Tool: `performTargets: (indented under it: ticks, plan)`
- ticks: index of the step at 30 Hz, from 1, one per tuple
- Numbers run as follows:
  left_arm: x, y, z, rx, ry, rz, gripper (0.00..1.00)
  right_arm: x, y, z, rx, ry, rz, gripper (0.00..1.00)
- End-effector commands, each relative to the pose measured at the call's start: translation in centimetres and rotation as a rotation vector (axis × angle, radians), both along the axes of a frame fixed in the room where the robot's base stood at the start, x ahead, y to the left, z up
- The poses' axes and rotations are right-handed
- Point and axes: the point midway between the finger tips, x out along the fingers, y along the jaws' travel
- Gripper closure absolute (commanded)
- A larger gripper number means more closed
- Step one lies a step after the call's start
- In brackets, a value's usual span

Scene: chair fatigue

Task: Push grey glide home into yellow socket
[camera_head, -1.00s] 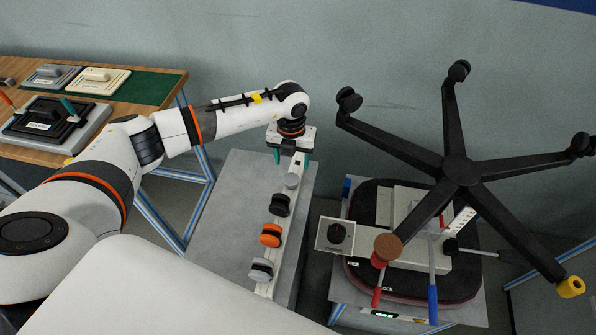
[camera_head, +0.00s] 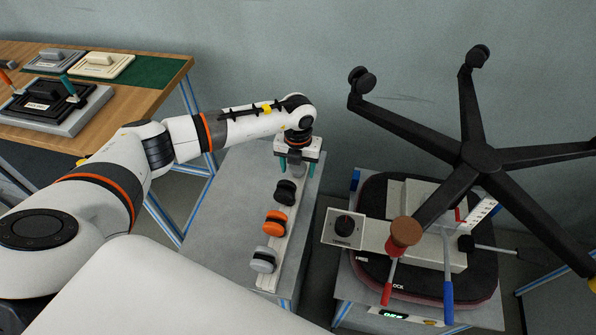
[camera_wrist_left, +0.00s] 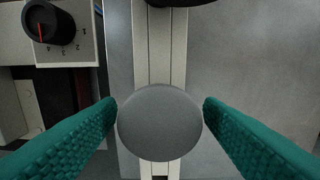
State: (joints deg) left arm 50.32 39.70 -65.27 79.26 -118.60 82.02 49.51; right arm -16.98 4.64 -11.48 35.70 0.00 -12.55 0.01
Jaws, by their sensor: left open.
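The grey glide is a round grey disc (camera_wrist_left: 160,122) between my left fingers in the left wrist view, with a gap on both sides. In the head view it is the far piece on the rail, mostly hidden by my left gripper (camera_head: 297,166). That gripper is open, pointing down, with its green fingers around the glide. The yellow socket (camera_head: 591,285) is on the end of the chair base's lower right leg, cut by the right picture edge. My right gripper is not in view.
A black piece (camera_head: 285,192), an orange piece (camera_head: 274,222) and a light grey piece (camera_head: 264,260) sit nearer on the rail. The black chair base (camera_head: 481,157) stands at right over a fixture with levers.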

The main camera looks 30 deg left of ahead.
Motion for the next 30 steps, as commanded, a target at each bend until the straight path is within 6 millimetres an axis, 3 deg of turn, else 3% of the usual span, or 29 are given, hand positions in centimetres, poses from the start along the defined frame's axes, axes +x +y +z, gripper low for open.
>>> performTargets:
  ticks: [3,10,30]
  plan:
    - [0.0,0.0,0.0,0.0,0.0,0.0,0.4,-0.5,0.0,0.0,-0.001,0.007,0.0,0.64]
    - [0.0,0.0,0.1,0.0,0.0,0.0,0.77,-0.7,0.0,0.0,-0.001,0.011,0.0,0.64]
    - [0.0,0.0,1.9,-0.001,-0.001,0.0,0.77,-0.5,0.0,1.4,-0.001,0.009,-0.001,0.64]
